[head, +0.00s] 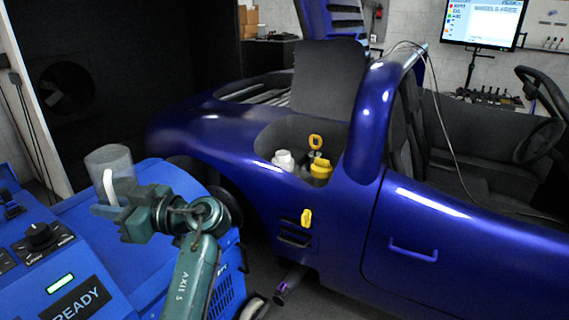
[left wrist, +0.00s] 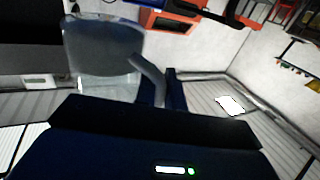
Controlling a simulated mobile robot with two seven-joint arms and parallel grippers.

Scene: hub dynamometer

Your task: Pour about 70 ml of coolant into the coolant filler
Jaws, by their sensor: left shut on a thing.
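My left gripper (head: 112,207) is shut on the handle of a clear grey jug (head: 108,163), held about upright above the blue machine at the left. The jug also shows in the left wrist view (left wrist: 103,48), its handle (left wrist: 148,78) between the fingers. The level of liquid in it cannot be made out. To the right, in the open bay of the blue car, stand a white filler neck (head: 283,159), a yellow cap (head: 321,169) and a yellow ring handle (head: 315,142). Which is the coolant filler is not clear. The jug is well apart from them. My right gripper is not in view.
The blue machine (head: 70,245) with a knob and READY sign fills the lower left. A raised dark panel (head: 327,78) stands behind the bay. A yellow tab (head: 306,217) sits on the car's side.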

